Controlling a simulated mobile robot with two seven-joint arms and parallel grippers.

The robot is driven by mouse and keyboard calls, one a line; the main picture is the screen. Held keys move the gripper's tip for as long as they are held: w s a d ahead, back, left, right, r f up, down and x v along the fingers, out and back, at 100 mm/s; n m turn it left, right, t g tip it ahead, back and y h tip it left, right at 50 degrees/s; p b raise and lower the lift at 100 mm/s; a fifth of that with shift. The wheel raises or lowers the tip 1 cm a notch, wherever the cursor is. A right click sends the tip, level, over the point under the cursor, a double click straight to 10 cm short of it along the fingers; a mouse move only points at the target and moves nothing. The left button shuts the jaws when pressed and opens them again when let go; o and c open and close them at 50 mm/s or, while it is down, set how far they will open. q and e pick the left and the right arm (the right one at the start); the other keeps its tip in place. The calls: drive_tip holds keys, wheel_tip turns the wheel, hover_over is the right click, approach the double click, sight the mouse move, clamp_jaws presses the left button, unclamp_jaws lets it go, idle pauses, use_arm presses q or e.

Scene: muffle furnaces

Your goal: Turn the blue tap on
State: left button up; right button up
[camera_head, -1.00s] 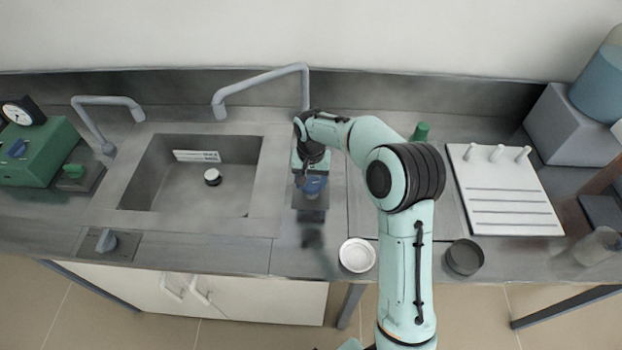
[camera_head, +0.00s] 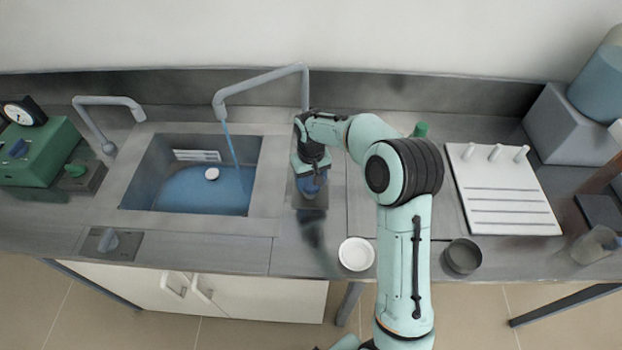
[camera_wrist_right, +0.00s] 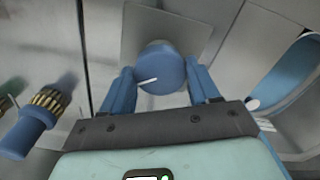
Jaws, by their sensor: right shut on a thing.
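The blue tap (camera_head: 312,187) sits on a plate on the counter to the right of the sink, mostly covered by my right gripper in the head view. In the right wrist view the round blue knob (camera_wrist_right: 160,68) has a white pointer line and lies between the two blue fingers. My right gripper (camera_wrist_right: 165,88) is shut on this knob. A blue stream runs from the tall grey spout (camera_head: 262,80) into the sink (camera_head: 135,180), where blue water (camera_head: 205,190) covers the bottom. My left gripper is not in view.
A white dish (camera_head: 356,254), a dark cup (camera_head: 463,256) and a white pegged board (camera_head: 505,195) lie to the right. A second spout (camera_head: 108,101) is at the left.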

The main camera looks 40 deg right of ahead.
sight(311, 183)
drive_tip(key=o, duration=1.1)
drive_tip(key=shift+c, duration=0.2)
drive_tip(key=shift+r, duration=0.1)
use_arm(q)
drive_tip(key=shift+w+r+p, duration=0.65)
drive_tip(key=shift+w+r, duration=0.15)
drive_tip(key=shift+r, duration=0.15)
use_arm(e)
wheel_tip(311, 183, up, 13)
